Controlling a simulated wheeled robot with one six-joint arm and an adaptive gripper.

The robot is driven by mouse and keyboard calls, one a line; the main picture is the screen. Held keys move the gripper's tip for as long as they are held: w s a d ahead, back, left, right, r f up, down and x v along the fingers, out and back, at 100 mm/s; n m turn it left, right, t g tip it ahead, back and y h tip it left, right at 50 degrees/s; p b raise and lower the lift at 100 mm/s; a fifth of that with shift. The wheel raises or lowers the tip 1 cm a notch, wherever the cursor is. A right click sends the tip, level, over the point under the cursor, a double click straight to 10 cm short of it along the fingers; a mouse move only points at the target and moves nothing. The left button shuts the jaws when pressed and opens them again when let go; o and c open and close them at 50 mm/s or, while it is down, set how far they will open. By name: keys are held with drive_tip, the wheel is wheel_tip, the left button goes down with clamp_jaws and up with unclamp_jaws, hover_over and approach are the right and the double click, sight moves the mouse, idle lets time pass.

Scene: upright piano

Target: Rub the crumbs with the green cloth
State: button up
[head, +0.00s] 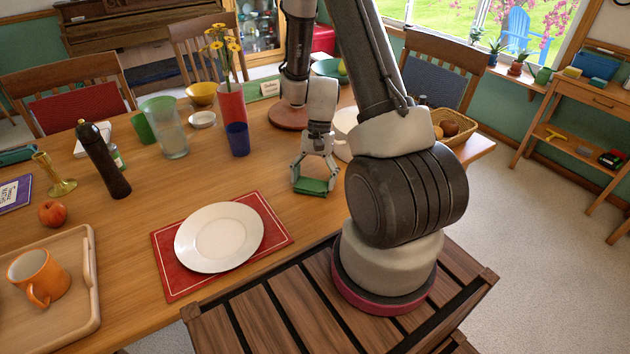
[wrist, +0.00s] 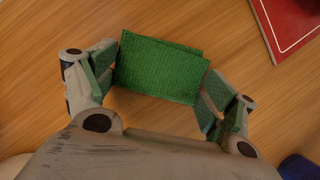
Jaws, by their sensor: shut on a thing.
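My gripper (head: 313,182) reaches down over the wooden table and is shut on the green cloth (head: 310,187). In the wrist view the folded green cloth (wrist: 160,68) spans the space between the two fingers of my gripper (wrist: 160,85). The cloth is at or just above the tabletop; I cannot tell if it touches. No crumbs can be made out in either view; any under the cloth or behind my arm are hidden.
A white plate (head: 219,237) on a red placemat (head: 167,263) lies left of my gripper. A white round dish (head: 343,125) is partly hidden by my arm. Bare table surrounds the cloth.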

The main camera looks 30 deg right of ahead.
drive_tip(key=shift+r, duration=3)
drive_tip(key=shift+r, duration=1.5)
